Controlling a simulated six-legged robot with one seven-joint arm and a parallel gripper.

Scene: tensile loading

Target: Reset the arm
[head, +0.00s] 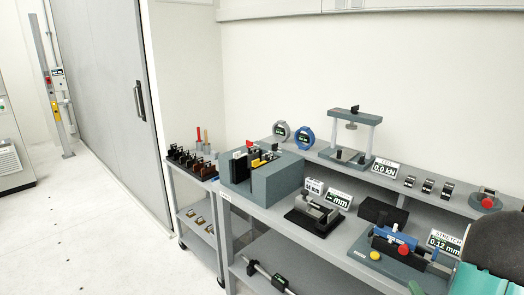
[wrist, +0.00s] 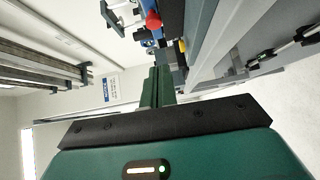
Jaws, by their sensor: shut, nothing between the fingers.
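My gripper (wrist: 158,88) shows in the wrist view as two green fingers close together, shut and empty, beyond a dark plate and a green housing. It points past the bench edge and touches nothing that I can see. In the head view a dark and teal part of my arm fills the bottom right corner; the fingers are not visible there.
The grey bench (head: 335,258) holds a blue device with a red knob (head: 403,249), a "0.12 mm" display (head: 445,241), a small vise (head: 313,212), a grey block (head: 277,185) and a press frame (head: 352,135). A cart (head: 197,222) stands left. Floor (head: 85,225) at left is clear.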

